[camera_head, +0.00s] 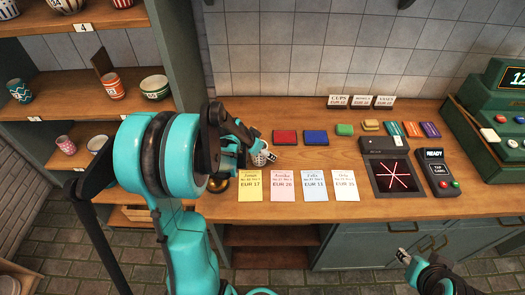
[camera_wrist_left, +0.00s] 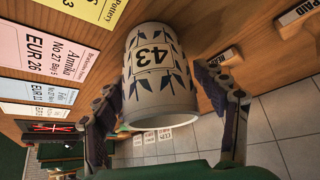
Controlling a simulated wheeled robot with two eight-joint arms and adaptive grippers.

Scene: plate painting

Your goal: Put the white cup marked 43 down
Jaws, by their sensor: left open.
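The white cup marked 43 (camera_wrist_left: 158,75) has a dark leaf pattern and stands between the two fingers of my left gripper (camera_wrist_left: 160,88) in the left wrist view. In the head view the cup (camera_head: 261,157) appears upright on the wooden counter (camera_head: 330,150), just behind the row of coloured slips, partly hidden by the left gripper (camera_head: 243,143). The fingers are open on either side of the cup, with a gap visible on its right. My right gripper (camera_head: 404,254) is low at the right, in front of the counter, away from the cup; its jaws are too small to read.
A yellow slip (camera_head: 250,184), a pink slip (camera_head: 283,184) and two paler slips lie in front of the cup. A red pad (camera_head: 285,137) and a blue pad (camera_head: 316,137) lie to its right. A dark screen device (camera_head: 390,172), card reader (camera_head: 437,172) and green till (camera_head: 495,115) stand further right.

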